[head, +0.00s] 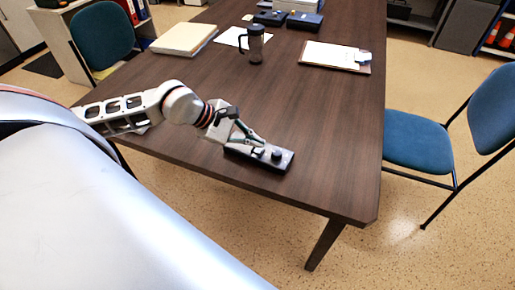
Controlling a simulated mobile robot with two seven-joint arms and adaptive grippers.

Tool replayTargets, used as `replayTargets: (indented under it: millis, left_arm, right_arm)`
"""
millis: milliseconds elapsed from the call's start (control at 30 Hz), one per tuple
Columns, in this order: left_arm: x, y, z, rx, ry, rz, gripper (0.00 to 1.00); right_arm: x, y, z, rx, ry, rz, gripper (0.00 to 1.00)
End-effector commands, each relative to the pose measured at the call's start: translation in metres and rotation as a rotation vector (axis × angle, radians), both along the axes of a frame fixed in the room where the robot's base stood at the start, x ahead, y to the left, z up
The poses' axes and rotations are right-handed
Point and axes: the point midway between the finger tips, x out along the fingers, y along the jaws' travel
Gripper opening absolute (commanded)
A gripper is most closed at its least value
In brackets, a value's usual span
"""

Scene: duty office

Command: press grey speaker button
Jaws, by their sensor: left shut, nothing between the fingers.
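A low dark box (285,163) lies near the front edge of the brown table. A round dark knob or button (277,154) stands up near its right end. My left gripper (260,142) is shut and empty, reaching in from the left with its fingertips over the box, just left of that round part. I cannot tell whether the fingertips touch the box. The gripper hides the box's left part, and no clearly grey button shows. My right gripper is not in view.
The table (330,120) is clear around the box. Farther back are a dark mug (255,46), a clipboard (330,55), a pale folder stack (184,38) and dark devices (300,21). Blue chairs stand at right (418,139) and back left (102,34). A grey cabinet-like box (465,25) stands behind.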

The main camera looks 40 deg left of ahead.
Motion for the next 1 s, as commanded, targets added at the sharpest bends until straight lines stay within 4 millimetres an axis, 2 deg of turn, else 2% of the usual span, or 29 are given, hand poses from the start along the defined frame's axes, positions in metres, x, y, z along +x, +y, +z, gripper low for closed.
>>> replayTargets:
  millis: [167,533,1000]
  left_arm:
    - [0.000,0.000,0.000,0.000,0.000,0.000,0.00]
    - [0.000,0.000,0.000,0.000,0.000,0.000,0.00]
    - [0.000,0.000,-0.009,0.000,0.000,0.000,0.00]
  right_arm:
    - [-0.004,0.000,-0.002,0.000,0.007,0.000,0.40]
    - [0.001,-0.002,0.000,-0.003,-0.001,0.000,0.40]
    - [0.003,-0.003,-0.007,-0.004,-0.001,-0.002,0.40]
